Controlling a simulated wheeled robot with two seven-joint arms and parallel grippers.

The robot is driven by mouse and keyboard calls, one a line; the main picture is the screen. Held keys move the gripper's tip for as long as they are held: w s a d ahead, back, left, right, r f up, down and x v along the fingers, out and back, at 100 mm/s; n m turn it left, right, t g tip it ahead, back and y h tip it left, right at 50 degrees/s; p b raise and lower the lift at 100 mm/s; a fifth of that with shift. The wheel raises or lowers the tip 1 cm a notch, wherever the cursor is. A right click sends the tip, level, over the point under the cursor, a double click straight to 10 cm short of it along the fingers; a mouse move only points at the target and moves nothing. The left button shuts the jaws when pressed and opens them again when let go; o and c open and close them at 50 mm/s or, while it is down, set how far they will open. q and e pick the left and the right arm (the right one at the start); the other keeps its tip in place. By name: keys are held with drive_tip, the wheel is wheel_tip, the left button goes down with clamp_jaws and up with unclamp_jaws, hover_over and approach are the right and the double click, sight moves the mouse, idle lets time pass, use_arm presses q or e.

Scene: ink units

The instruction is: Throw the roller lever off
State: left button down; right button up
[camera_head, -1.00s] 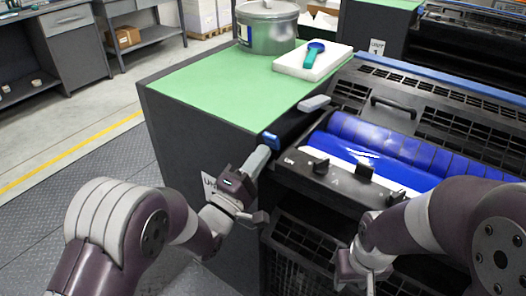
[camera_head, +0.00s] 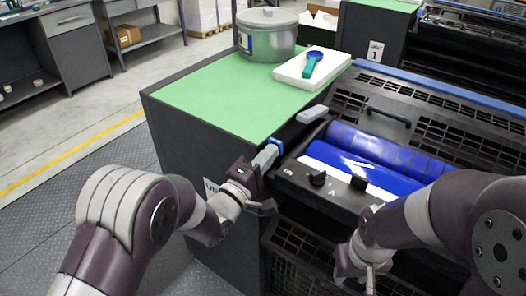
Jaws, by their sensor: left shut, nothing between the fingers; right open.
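A light grey lever-like handle (camera_head: 312,114) sticks out at the press's left end, beside the green top. Two black knobs, the left one (camera_head: 317,179) and the right one (camera_head: 359,183), stand on the front panel beside "ON" and "A" marks. No mark tells which is the roller lever. My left gripper (camera_head: 267,155) is shut and empty, its grey fingers pointing up at the press's left corner, near a blue piece (camera_head: 274,144). Contact there cannot be made out. My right gripper (camera_head: 361,273) is open and empty, low in front of the press.
Blue rollers (camera_head: 375,149) lie behind the panel. A black grille (camera_head: 305,255) is below the panel. The floor at left is clear.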

sight(280, 157)
use_arm(q)
drive_tip(key=w+d+r+g+y+p, duration=0.1)
drive_tip(key=w+g+p, duration=0.1)
drive_tip(key=p, duration=0.2)
drive_tip(key=w+d+r+g+y+p, duration=0.1)
drive_tip(key=w+d+g+p, duration=0.1)
drive_tip(key=p, duration=0.3)
drive_tip(key=shift+r+y+p, duration=0.2)
drive_tip(key=shift+y+p, duration=0.1)
drive_tip(key=shift+y, duration=0.1)
drive_tip(key=shift+w+d+f+g+p, duration=0.2)
drive_tip(key=shift+w+d+p, duration=0.15)
drive_tip(key=shift+w, duration=0.15)
drive_tip(key=shift+w+d+f+g+p, duration=0.1)
drive_tip(key=shift+w+d+f+p, duration=0.05)
drive_tip(key=shift+w+d+p, duration=0.25)
drive_tip(key=shift+w, duration=0.1)
drive_tip(key=shift+r, duration=0.15)
